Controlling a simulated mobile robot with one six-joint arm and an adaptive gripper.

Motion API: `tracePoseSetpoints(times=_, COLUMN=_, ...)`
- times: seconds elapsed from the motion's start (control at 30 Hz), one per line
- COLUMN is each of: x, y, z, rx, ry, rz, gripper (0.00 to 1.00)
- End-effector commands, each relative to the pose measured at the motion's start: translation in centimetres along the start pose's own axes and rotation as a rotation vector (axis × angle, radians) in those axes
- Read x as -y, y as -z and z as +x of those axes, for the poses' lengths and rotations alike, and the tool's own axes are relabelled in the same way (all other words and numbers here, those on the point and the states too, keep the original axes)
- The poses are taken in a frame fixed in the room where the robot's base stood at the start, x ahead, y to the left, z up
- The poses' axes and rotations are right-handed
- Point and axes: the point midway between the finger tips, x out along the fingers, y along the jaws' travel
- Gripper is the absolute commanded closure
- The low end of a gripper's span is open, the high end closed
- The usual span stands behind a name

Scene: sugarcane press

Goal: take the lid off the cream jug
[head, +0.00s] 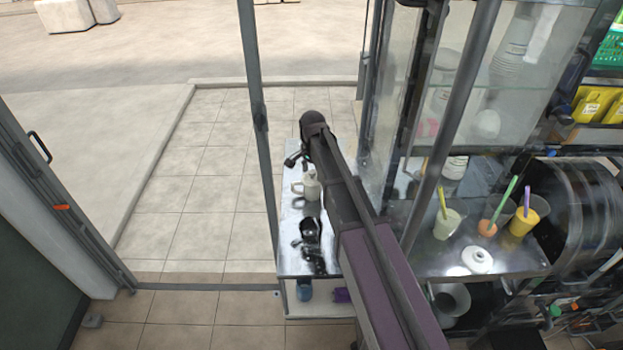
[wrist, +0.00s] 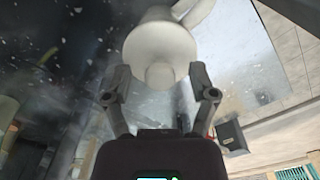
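The cream jug (head: 312,188) stands upright on the metal counter, its handle to the left in the head view. In the wrist view, the pale lid (wrist: 160,50) is seen from close above, with its round knob (wrist: 160,76) toward me and the handle (wrist: 200,12) at the upper right. My gripper (wrist: 160,84) is open, its two fingers on either side of the knob with gaps visible. In the head view my gripper shows only partly, dark, just above and behind the jug; my arm hides the rest.
Shiny dark items (head: 310,232) lie on the counter (head: 292,264) in front of the jug. Glass panels and a metal post stand close to the right. Cups with straws (head: 447,224) and a white lid-like piece (head: 477,260) sit on the right-hand counter. Open tiled floor lies left.

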Motion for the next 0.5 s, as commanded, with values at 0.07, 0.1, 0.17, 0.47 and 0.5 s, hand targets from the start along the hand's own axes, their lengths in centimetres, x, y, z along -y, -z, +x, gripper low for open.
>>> tracePoseSetpoints(times=0.07, x=-0.01, y=0.01, z=0.00, rx=0.000, ry=0.000, rz=0.000, gripper=0.57)
tracePoseSetpoints(times=0.1, x=-0.01, y=0.02, z=0.00, rx=0.000, ry=0.000, rz=0.000, gripper=0.69)
tracePoseSetpoints(times=0.17, x=-0.02, y=0.02, z=0.00, rx=0.000, ry=0.000, rz=0.000, gripper=0.86)
tracePoseSetpoints(times=0.47, x=-0.02, y=0.04, z=0.01, rx=0.000, ry=0.000, rz=0.001, gripper=1.00)
tracePoseSetpoints(times=0.5, x=-0.02, y=0.04, z=0.01, rx=0.000, ry=0.000, rz=0.001, gripper=1.00)
